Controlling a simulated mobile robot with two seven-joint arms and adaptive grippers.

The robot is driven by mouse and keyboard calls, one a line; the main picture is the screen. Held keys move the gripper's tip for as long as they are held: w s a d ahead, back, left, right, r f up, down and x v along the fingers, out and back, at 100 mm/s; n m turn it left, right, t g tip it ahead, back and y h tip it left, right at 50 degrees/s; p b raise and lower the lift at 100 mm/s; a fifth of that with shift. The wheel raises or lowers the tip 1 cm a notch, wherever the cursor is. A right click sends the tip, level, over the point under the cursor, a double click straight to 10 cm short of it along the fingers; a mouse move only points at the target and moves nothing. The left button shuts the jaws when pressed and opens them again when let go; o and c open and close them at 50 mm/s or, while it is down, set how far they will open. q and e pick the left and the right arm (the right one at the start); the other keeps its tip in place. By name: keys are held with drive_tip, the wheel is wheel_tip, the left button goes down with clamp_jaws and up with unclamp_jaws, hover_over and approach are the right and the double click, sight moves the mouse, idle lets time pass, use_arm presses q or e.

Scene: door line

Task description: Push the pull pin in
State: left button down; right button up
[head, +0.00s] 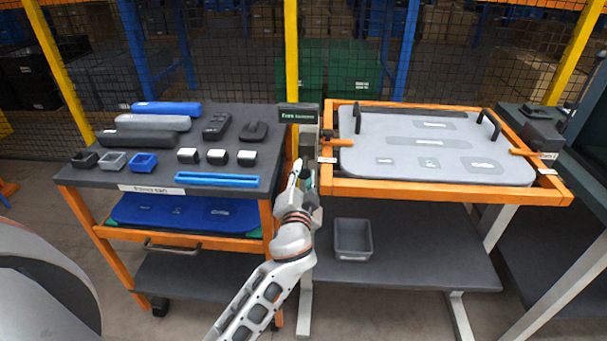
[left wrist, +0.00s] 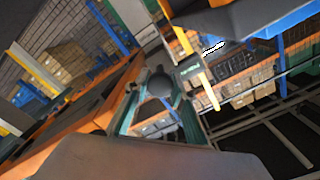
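My left gripper (head: 301,178) reaches up in front of the grey post between the trolley and the orange-framed table. In the left wrist view its two greenish fingers (left wrist: 158,100) stand apart. A dark round knob (left wrist: 158,84), which looks like the pull pin's head, shows between them. I cannot tell whether the fingers touch it. In the head view the gripper hides this knob. The post carries a dark green sign (head: 298,113), which also shows in the left wrist view (left wrist: 190,69). My right gripper is in neither view.
The trolley (head: 90,176) on the left holds dark, blue and white-topped parts. A grey panel (head: 385,165) with black handles lies in the orange frame (head: 420,190) on the right, with orange handles at its sides. A grey bin (head: 352,240) sits on the lower shelf.

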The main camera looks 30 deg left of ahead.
sight(305, 164)
use_arm(q)
drive_tip(key=shift+b+x, duration=0.35)
drive_tip(key=shift+x, duration=1.3)
drive_tip(key=shift+r, duration=0.1)
drive_tip(key=c, duration=1.7)
unclamp_jaws()
drive_tip(key=shift+w, duration=0.1)
drive_tip(key=v, duration=1.2)
